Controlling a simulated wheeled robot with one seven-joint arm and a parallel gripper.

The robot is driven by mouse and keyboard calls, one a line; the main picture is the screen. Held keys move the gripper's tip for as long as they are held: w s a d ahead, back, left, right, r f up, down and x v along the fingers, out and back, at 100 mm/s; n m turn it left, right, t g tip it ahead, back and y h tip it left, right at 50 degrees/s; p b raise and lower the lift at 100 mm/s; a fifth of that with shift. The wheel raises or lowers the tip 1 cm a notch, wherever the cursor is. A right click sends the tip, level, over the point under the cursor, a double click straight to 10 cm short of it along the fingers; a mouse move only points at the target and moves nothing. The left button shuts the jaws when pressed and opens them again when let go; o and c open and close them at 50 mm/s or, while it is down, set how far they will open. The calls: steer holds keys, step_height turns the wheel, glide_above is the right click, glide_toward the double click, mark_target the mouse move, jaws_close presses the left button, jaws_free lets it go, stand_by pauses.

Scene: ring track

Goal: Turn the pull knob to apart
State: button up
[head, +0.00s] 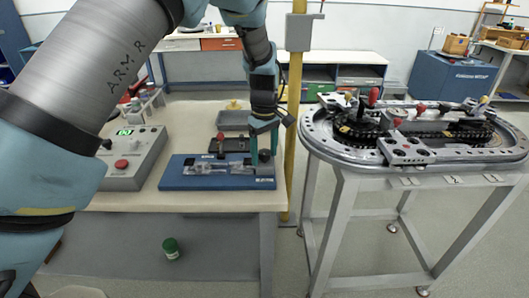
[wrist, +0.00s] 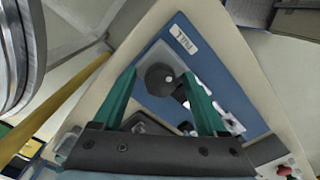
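The pull knob (wrist: 160,79) is a dark round knob with a light dot at its centre. It sits on a grey square mount on the blue plate (wrist: 205,30), near a white label reading PULL (wrist: 182,38). In the head view the knob (head: 264,156) is at the right end of the blue plate (head: 215,183), partly hidden by the fingers. My gripper (wrist: 159,75) has green fingers, one on each side of the knob, with a small gap showing on both sides. It also shows in the head view (head: 264,160), pointing down at the knob. It is open.
A grey control box (head: 135,160) with a red button and green display stands left of the plate. Dark fixtures (head: 229,144) lie behind it. A yellow post (head: 292,130) rises just right of the table. The ring track (head: 410,140) stands further right on its own frame.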

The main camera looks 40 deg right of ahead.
mark_target(264, 151)
step_height(264, 151, up, 11)
steer(key=b, duration=0.2)
steer(key=shift+b, duration=0.35)
steer(key=shift+f, duration=0.1)
stand_by(0.4)
